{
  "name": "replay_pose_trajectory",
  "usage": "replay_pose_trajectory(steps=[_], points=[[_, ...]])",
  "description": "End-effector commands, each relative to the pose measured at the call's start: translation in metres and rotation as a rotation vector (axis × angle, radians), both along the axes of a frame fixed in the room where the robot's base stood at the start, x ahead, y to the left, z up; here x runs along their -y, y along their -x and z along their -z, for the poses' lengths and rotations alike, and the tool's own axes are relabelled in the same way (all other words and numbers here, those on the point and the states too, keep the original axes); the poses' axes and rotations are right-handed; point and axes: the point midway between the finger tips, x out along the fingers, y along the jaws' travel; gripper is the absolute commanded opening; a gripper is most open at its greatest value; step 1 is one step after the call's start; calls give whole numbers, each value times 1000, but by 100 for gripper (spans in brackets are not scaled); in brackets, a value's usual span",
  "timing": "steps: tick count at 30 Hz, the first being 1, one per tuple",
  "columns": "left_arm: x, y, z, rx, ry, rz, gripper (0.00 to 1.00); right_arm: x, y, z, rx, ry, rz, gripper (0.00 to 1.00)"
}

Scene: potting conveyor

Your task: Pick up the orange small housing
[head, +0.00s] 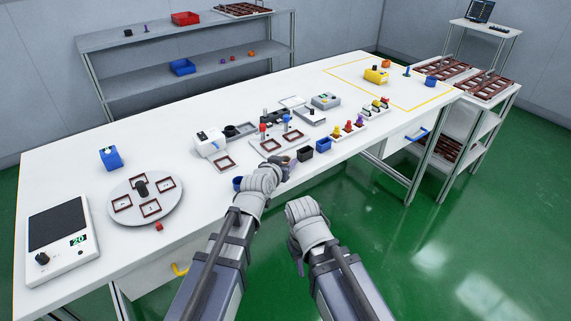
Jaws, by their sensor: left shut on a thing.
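My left gripper (287,164) is at the front edge of the white table (75,165), beside a small black bin. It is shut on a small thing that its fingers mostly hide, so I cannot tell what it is. A small orange piece (386,63) sits at the far right of the table, inside the yellow outline and behind a yellow housing (376,76). Another small orange piece (252,53) is on the lower back shelf. I cannot tell which is the small housing. My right gripper (296,250) hangs in front of the table; its jaws are unclear.
A black bin (305,153) and a blue bin (323,145) stand right of my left gripper. Fixtures with red and blue knobs (270,144) are behind it. A round turntable (172,214) and a scale (60,235) are at left. The table's back left is mostly clear.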

Motion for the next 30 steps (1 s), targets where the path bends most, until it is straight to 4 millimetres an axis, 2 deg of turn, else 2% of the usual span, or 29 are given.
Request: replay_pose_trajectory(steps=[1,9,20,26,30], points=[[0,0,0,0,0,0,28,0,0,0,0,0,0,35],[0,0,0,0,0,0,0,0,0,0,0,0,0,35],[0,0,-3,0,0,0,0,0,0,-4,0,0,0,35],[0,0,-19,0,0,0,0,0,0,-19,0,0,0,35],[0,0,-38,0,0,0,0,0,0,-38,0,0,0,35]])
